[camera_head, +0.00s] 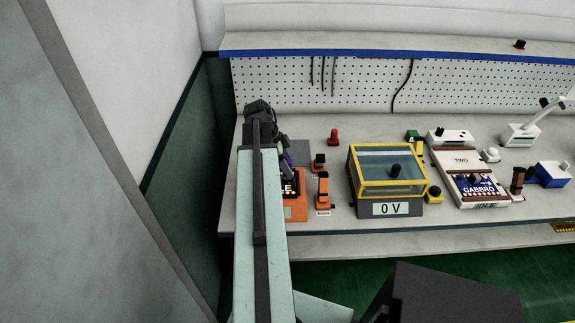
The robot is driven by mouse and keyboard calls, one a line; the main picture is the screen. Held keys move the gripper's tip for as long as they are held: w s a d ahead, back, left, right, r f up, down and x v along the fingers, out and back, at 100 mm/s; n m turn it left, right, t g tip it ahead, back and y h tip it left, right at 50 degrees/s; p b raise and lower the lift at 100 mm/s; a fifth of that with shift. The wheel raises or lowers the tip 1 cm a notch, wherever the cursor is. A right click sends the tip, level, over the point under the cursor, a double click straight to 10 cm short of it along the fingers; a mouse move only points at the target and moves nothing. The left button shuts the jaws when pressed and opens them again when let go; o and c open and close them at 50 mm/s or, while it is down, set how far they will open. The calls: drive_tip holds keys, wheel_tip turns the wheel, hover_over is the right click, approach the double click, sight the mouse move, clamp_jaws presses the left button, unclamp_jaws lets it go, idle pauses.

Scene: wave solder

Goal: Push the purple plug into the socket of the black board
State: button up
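My arm reaches away over the left end of the bench, and my gripper (282,143) is at its far end, mostly hidden behind the arm's dark links. A small purple piece (287,161), which looks like the purple plug, shows just below and beside the gripper. I cannot tell whether the fingers hold it. Below it is an orange-based unit (297,208) with a dark top and partly hidden white lettering, its left part covered by my arm. I cannot make out the black board or its socket for certain.
Orange-and-black devices (323,190) stand just right of the unit. A red knob (333,136) is behind them. A yellow-framed clear case (353,178) reading "0 V" stands mid-bench. A wall (165,75) is close on the left.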

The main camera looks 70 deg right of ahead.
drive_tip(key=p+v, duration=0.7)
drive_tip(key=shift+r, duration=0.35)
drive_tip(key=shift+w, duration=0.15)
idle(0.4)
